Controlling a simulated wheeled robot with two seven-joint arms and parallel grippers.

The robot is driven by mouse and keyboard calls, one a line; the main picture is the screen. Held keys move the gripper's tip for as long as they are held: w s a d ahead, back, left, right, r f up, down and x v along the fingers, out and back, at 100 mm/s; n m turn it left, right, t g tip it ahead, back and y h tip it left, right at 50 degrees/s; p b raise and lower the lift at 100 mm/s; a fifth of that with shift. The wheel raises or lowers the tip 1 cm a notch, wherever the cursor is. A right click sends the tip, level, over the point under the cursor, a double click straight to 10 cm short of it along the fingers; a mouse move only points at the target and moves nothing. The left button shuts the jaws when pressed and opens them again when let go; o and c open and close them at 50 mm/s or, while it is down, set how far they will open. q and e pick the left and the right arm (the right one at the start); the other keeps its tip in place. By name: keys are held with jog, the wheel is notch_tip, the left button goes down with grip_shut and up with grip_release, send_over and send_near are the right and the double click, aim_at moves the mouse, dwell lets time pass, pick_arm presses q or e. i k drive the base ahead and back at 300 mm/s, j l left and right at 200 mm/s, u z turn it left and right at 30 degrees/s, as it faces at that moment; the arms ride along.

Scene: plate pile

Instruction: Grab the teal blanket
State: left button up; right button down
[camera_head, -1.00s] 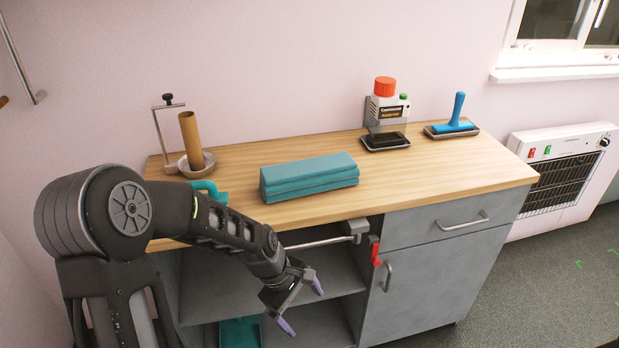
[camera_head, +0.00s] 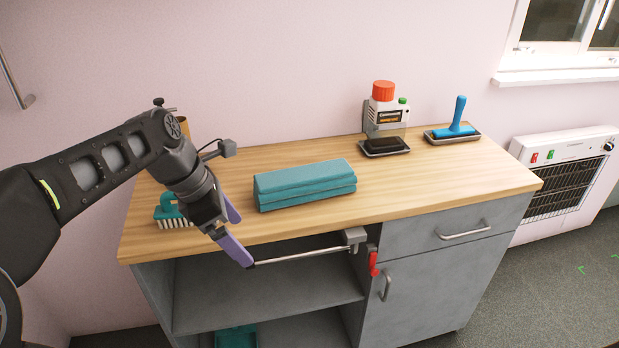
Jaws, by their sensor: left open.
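The teal blanket (camera_head: 305,186) lies folded in a flat block on the wooden worktop, left of the middle of the head view. My left gripper (camera_head: 241,238) comes in from the left with its purple fingers apart and empty. It is near the front edge of the worktop, just left of the blanket and a little in front of it, and does not appear to touch it. My right gripper is not in view.
A teal brush (camera_head: 171,212) sits left of my gripper. A dispenser (camera_head: 385,120) and a blue-handled roller (camera_head: 457,122) stand at the back right. A metal rail (camera_head: 300,254) and a red lever (camera_head: 373,262) are at the front edge. The worktop (camera_head: 430,180) right of the blanket is clear.

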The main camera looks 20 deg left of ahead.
aim_at(273, 191)
jog(key=i, duration=0.85)
